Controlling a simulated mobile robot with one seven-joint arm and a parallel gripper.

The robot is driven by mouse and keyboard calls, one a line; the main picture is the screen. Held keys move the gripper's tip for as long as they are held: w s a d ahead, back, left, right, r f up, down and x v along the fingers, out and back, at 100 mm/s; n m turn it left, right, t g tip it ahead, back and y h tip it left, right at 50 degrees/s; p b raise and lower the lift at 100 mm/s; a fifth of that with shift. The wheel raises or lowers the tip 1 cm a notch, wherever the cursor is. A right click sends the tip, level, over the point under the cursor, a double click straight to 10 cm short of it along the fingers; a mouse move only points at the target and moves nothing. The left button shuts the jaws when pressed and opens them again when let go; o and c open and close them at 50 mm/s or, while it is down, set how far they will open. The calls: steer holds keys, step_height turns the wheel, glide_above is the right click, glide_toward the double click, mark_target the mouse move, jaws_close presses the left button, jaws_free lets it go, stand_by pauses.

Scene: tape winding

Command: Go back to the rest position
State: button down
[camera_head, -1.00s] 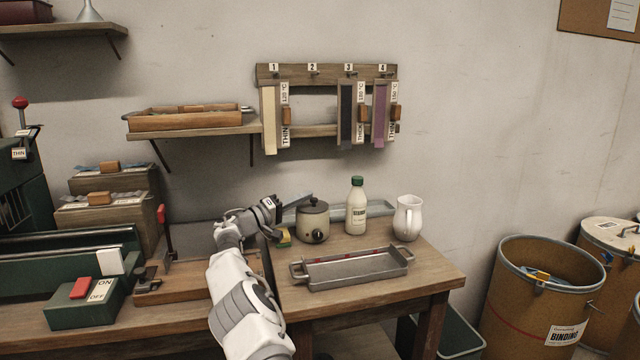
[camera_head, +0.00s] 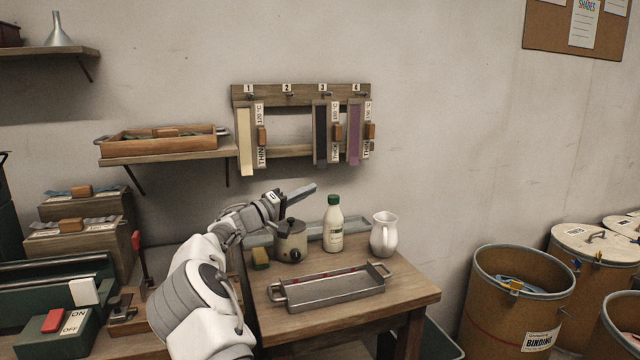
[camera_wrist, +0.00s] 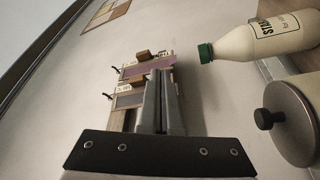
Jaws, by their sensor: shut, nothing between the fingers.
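My gripper (camera_head: 300,190) is shut and empty in the head view, held in the air above the back of the wooden table (camera_head: 415,298), just over the small grey pot (camera_head: 291,240). Its fingers also show shut in the wrist view (camera_wrist: 160,80), pointing toward the wall rack (camera_wrist: 145,85). The pot's lid and knob (camera_wrist: 285,117) and the white bottle with a green cap (camera_wrist: 262,42) lie to the right in the wrist view. The gripper does not visibly touch anything.
A metal tray with handles (camera_head: 330,292) lies at the table's front. A bottle (camera_head: 333,225) and a white jug (camera_head: 384,235) stand behind it. A numbered rack (camera_head: 300,95) holds hanging strips. Brown drums (camera_head: 515,300) stand at the right. A green machine (camera_head: 75,325) is at the left.

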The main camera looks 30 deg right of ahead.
steer(key=shift+s+d+r, duration=0.6)
steer(key=shift+s, duration=0.15)
steer(key=shift+s+d+r, duration=0.55)
steer(key=shift+s, duration=0.15)
steer(key=s+a+f+m+g+y, duration=0.1)
steer(key=s+f+y, duration=0.2)
steer(key=s+y, duration=0.35)
steer(key=s+a+f+m+g+y, duration=0.1)
steer(key=s+f+m+y, duration=0.15)
steer(key=s, duration=0.65)
steer(key=s+a+f+n+t+y, duration=0.25)
steer(key=s+a+n+y, duration=0.2)
steer(key=s+a, duration=0.95)
steer(key=s+a+f+n+t+y, duration=0.1)
steer(key=s+a+n+t+y, duration=0.35)
steer(key=s+a, duration=1)
steer(key=w+a+r+m+y+p, duration=0.1)
steer(key=w+r+p, duration=0.1)
steer(key=r+p, duration=0.9)
steer(key=w+a+r+m+g+p, duration=0.1)
steer(key=w+a+r+p, duration=0.1)
steer(key=r+p, duration=1)
steer(key=shift+a+y, duration=0.3)
steer(key=shift+y, duration=0.1)
